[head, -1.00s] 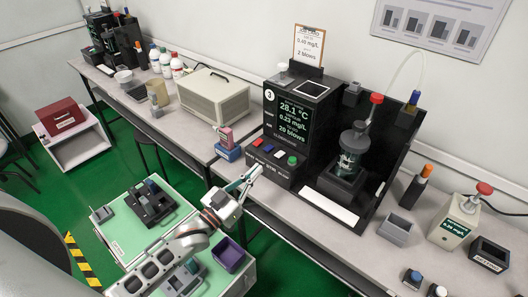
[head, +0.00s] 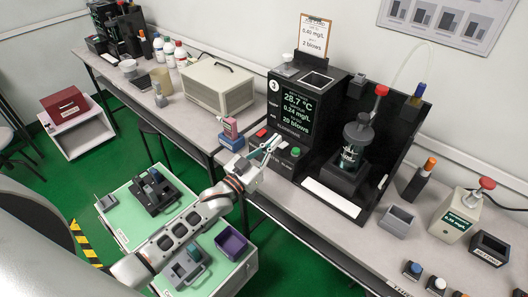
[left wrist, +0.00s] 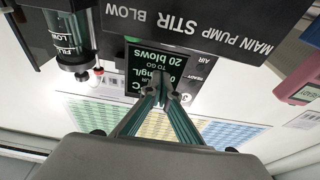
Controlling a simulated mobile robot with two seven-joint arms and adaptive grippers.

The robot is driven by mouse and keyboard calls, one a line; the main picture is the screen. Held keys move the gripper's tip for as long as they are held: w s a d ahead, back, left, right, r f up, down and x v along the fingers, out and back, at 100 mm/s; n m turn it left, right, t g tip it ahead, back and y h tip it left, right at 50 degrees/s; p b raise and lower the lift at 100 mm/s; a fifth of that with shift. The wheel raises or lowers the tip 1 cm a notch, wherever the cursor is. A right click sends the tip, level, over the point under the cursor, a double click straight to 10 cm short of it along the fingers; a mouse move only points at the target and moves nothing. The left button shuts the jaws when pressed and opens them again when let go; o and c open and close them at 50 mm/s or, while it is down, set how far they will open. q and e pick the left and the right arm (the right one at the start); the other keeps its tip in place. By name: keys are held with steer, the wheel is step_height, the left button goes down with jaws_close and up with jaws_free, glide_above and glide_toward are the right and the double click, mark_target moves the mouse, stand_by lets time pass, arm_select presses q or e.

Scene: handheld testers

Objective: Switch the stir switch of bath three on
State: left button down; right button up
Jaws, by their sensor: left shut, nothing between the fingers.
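Bath three is the black unit (head: 300,82) marked 3; its lit screen (head: 297,113) reads 28.7 °C, 0.24 mg/L and 20 blows. A low switch panel (head: 282,170) juts from its front, with a red switch (head: 261,133) and a green button (head: 295,152) on top. My left gripper (head: 274,143) is shut and empty, its fingertips over the panel between these two. The fingers hide part of the switch row, so the stir switch's position is unclear. In the left wrist view, the fingertips (left wrist: 162,93) show below the upside-down panel labels (left wrist: 195,27) MAIN, PUMP, STIR, BLOW.
A stirred vessel (head: 354,140) stands right of the screen in a black frame. A beige case (head: 218,88) stands farther left.

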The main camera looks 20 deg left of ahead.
mark_target(276, 152)
arm_select(q)
steer(key=shift+x, duration=1.05)
step_height(276, 152, down, 3)
steer(key=shift+s+r, duration=0.1)
steer(key=shift+r, duration=0.1)
steer(key=shift+s+a+f+b, duration=0.1)
steer(key=shift+f+b, duration=0.2)
steer(key=shift+f, duration=0.4)
